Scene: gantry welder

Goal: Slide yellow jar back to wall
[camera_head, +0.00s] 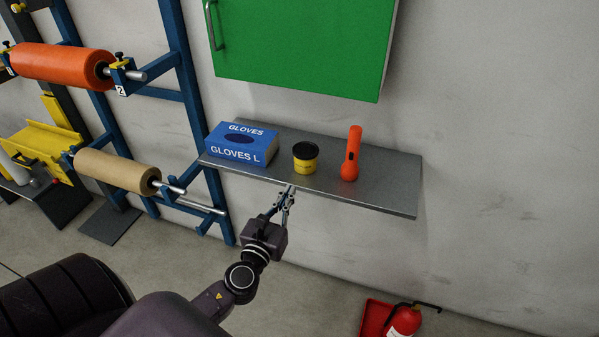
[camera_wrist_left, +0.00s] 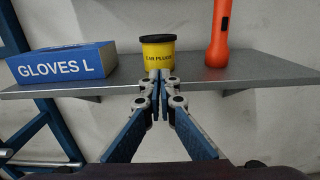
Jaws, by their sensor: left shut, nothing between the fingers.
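The yellow jar (camera_head: 305,158) with a black lid stands upright on the grey wall shelf (camera_head: 385,196), between the glove box and the torch. In the left wrist view the jar (camera_wrist_left: 158,53) is straight ahead, its label reading ear plugs. My left gripper (camera_head: 289,190) is shut and empty, with its fingertips at the shelf's front edge, just in front of the jar. In the left wrist view the fingertips (camera_wrist_left: 160,74) overlap the jar's lower front; I cannot tell whether they touch it. My right gripper is not in view.
A blue glove box (camera_head: 240,146) stands left of the jar and an orange torch (camera_head: 351,155) stands upright to its right. A green cabinet (camera_head: 300,45) hangs above the shelf. A blue rack with rolls (camera_head: 118,170) is at the left. A red extinguisher (camera_head: 403,320) is on the floor.

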